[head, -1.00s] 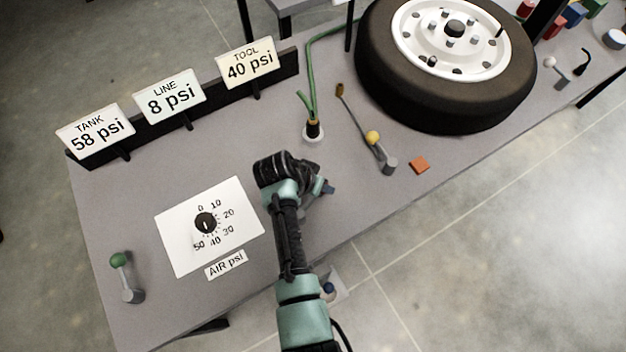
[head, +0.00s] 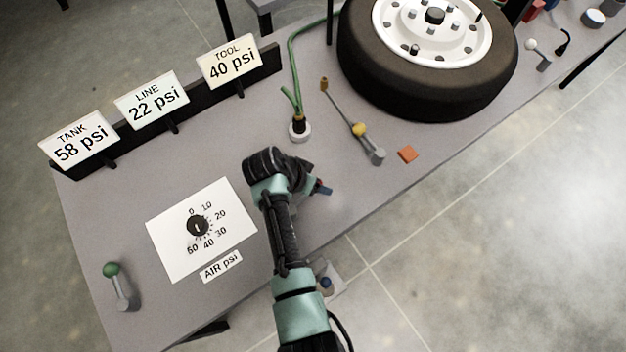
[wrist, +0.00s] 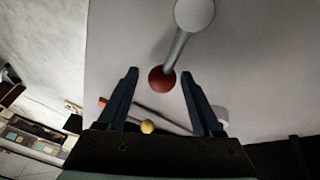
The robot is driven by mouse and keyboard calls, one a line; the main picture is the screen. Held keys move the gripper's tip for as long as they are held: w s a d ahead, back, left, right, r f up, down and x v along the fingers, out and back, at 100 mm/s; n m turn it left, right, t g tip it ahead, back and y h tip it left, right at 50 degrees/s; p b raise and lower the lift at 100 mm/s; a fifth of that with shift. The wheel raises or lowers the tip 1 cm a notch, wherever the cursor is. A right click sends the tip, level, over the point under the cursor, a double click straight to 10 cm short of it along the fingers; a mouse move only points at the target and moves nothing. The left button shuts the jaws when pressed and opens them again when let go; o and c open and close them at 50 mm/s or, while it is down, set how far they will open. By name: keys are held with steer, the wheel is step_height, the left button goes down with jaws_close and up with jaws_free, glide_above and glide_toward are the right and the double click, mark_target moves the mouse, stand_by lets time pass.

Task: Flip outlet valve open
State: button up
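A lever with a red ball knob (wrist: 162,79) shows in the wrist view. Its grey stem runs up to a round pale base (wrist: 195,14). My gripper (wrist: 160,85) is open, with one dark blue finger on each side of the red knob. I cannot tell whether either finger touches it. In the head view my gripper (head: 322,188) is low over the bench, right of the dial panel, and my arm hides the red-knobbed lever. No label shows which lever is the outlet valve. The LINE sign (head: 152,101) reads 22 psi, TANK 58 and TOOL 40.
A green-knobbed lever (head: 111,270) stands at the bench's left end, beside the AIR psi dial (head: 198,226). A yellow-knobbed lever (head: 359,130), a hose fitting (head: 299,129) and a large wheel (head: 430,95) lie beyond my gripper. The bench's front edge is close.

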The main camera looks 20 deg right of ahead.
steer(key=shift+w+r, duration=0.1)
steer(key=shift+a+r, duration=0.1)
steer(key=shift+r, duration=0.1)
steer(key=v, duration=1.2)
steer(key=shift+r, duration=0.2)
